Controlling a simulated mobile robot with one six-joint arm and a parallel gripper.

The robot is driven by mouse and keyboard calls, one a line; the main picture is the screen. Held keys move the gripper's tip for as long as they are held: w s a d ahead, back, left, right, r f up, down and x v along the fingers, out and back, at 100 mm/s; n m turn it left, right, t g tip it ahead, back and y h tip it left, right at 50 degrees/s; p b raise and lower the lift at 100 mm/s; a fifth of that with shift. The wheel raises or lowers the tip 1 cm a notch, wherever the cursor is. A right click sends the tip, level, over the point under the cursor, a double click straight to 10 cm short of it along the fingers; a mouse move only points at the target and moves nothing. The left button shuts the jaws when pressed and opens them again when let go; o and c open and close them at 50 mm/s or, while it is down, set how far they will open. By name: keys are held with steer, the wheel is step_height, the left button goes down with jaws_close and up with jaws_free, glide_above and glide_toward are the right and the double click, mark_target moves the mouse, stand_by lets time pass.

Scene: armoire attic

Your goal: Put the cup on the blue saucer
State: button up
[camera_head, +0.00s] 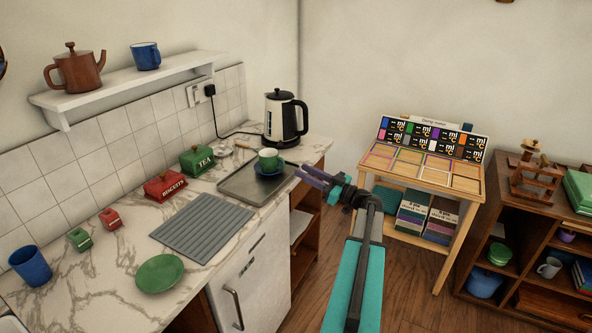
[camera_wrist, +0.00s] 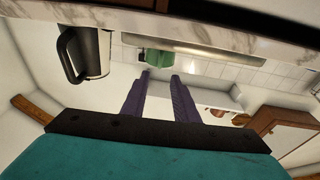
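The saucer rests on a grey tray (camera_head: 243,191) on the marble counter. My gripper (camera_head: 302,174) is just right of the saucer, apart from the cup. The wrist view is upside down; there my gripper (camera_wrist: 161,77) has its two purple fingers apart with nothing held between them. A green shape (camera_wrist: 158,57) lies beyond the fingertips; I cannot tell whether it is the cup or the tea tin.
A kettle (camera_head: 284,118) stands behind the tray. A green tea tin (camera_head: 197,160) and a red biscuit tin (camera_head: 166,187) stand by the wall. A ribbed grey mat (camera_head: 201,226), green saucer (camera_head: 160,273) and blue mug (camera_head: 30,266) lie left. The counter's front edge is near my arm.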

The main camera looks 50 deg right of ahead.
steer(key=v, duration=0.3)
steer(key=shift+s, duration=0.15)
stand_by(0.8)
